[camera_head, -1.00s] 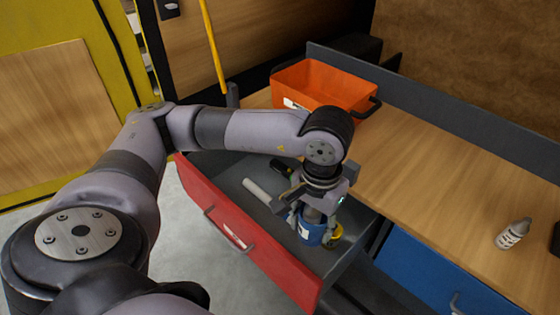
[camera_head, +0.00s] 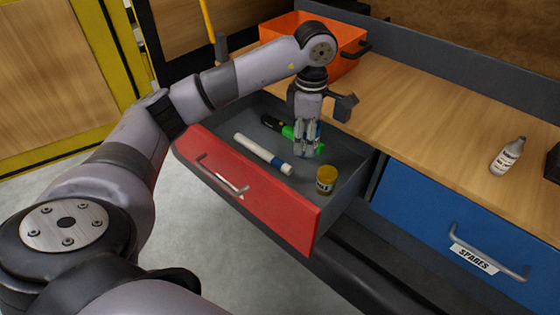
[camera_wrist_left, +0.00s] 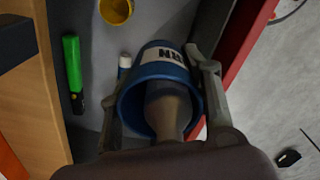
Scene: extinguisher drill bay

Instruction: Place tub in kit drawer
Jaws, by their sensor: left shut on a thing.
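My left gripper (camera_head: 307,143) is over the back part of the open red-fronted drawer (camera_head: 255,188). It is shut on a blue tub with a white label. In the left wrist view the tub (camera_wrist_left: 168,72) sits between the two fingers, its open mouth toward the camera. In the head view the fingers mostly hide the tub, and I cannot tell whether it touches the drawer floor. My right gripper is not in view.
In the drawer lie a white marker (camera_head: 262,153), a green and black marker (camera_head: 289,131) and a yellow tub (camera_head: 326,180). An orange bin (camera_head: 345,40) and a white bottle (camera_head: 507,155) stand on the bench. A blue drawer (camera_head: 420,205) labelled SPARES is closed.

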